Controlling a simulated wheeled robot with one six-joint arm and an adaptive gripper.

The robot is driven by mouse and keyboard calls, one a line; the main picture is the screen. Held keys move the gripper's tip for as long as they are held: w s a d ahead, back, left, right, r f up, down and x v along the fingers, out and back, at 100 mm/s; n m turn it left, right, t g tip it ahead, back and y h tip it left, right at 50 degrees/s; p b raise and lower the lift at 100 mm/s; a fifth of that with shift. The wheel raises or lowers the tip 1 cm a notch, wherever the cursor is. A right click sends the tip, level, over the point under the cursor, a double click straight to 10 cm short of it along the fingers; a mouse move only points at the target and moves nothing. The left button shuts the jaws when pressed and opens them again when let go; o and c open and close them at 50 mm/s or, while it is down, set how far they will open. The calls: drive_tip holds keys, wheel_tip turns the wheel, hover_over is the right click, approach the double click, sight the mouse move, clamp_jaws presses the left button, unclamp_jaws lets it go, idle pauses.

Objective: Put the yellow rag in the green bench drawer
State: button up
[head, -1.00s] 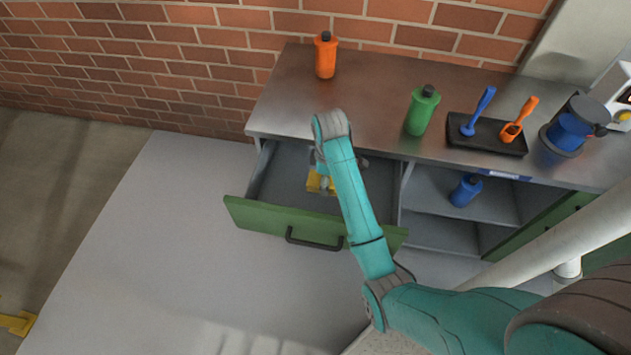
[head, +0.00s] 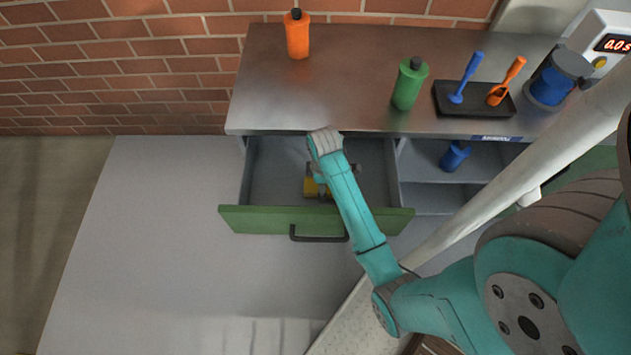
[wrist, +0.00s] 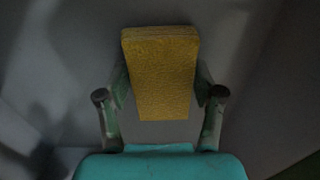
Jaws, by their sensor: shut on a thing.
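The green-fronted bench drawer (head: 262,219) is pulled open below the bench top. The yellow rag (head: 311,187) shows inside the drawer's outline, partly hidden behind my arm. In the wrist view the yellow rag (wrist: 160,70) is a folded block between my fingers. My gripper (wrist: 160,98) is shut on it, one finger on each side. Grey drawer surfaces surround it in that view. I cannot tell whether the rag touches the drawer floor.
On the steel bench top (head: 340,85) stand an orange bottle (head: 297,36), a green bottle (head: 409,85) and a black tray (head: 450,104) with two scoops. A blue bottle (head: 454,157) stands on the shelf right of the drawer. A pale pipe (head: 500,205) crosses at right.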

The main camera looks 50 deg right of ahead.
drive_tip(key=shift+f, duration=0.4)
drive_tip(key=shift+f, duration=0.1)
drive_tip(key=o, duration=1.1)
drive_tip(key=shift+o, duration=0.2)
